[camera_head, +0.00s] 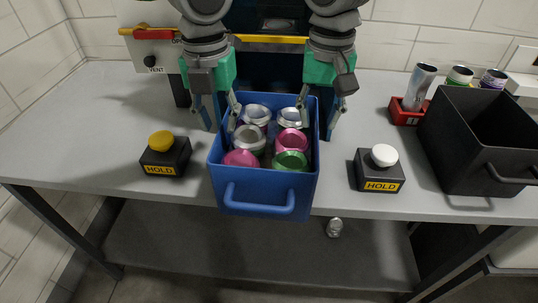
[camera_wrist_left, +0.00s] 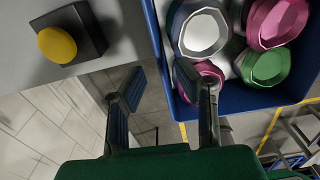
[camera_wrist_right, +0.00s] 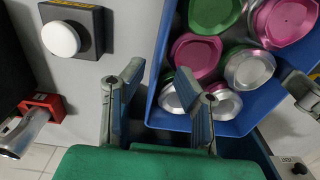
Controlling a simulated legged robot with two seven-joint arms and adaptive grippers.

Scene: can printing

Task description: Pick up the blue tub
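The blue tub (camera_head: 225,178) stands at the table's front edge, handle toward the camera. It holds several cans in pink, green and silver. My left gripper (camera_head: 221,128) straddles the tub's left wall, one finger outside and one inside. In the left wrist view, the left gripper (camera_wrist_left: 160,74) is open, with a gap between the fingers around the tub's wall (camera_wrist_left: 153,30). My right gripper (camera_head: 317,130) straddles the right wall the same way. In the right wrist view, the right gripper (camera_wrist_right: 158,72) is open around the tub's wall (camera_wrist_right: 154,80). I see no firm contact.
A yellow HOLD button (camera_head: 163,158) stands left of the tub, a white HOLD button (camera_head: 380,170) right. A loose can (camera_head: 334,228) lies below the table.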

